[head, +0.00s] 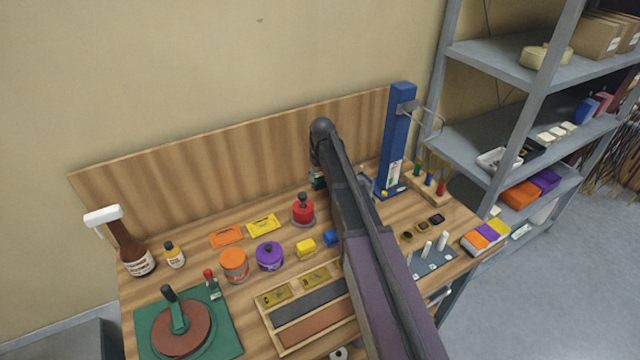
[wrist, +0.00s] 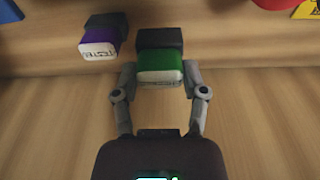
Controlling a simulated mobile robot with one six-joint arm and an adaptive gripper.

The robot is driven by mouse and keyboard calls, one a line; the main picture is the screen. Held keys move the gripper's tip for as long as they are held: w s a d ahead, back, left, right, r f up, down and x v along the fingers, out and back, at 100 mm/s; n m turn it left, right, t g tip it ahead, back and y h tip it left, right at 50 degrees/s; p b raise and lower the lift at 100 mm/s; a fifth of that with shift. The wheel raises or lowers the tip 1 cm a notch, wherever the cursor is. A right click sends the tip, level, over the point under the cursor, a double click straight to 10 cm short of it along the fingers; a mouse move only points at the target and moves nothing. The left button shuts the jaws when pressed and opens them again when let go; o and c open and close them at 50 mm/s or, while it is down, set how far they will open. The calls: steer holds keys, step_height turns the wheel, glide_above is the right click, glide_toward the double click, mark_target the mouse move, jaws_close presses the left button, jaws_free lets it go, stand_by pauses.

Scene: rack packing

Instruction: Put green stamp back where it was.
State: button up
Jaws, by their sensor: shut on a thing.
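The green stamp (wrist: 159,68), a green block with a dark top part and a pale lower edge, sits between the fingers of my gripper (wrist: 160,78) in the wrist view. The fingers are shut on its two sides. A purple stamp (wrist: 101,40) with a dark part and a white printed face is to its left, apart from it. In the head view my arm hides most of the gripper; a small dark and green bit (head: 318,181) shows at the arm's left edge, near the back board. I cannot tell whether the green stamp touches the surface below.
A blue column (head: 397,135) stands right of my arm. A wooden board (head: 230,150) closes the back.

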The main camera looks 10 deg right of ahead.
mark_target(319, 183)
steer(key=shift+f+b, duration=1.8)
steer(key=shift+f, duration=0.05)
steer(key=shift+f, duration=0.15)
steer(key=o, duration=0.6)
steer(key=shift+o, duration=0.2)
step_height(319, 183, up, 12)
steer(key=s+p, duration=0.1)
steer(key=p, duration=1.1)
steer(key=shift+s+d, duration=0.2)
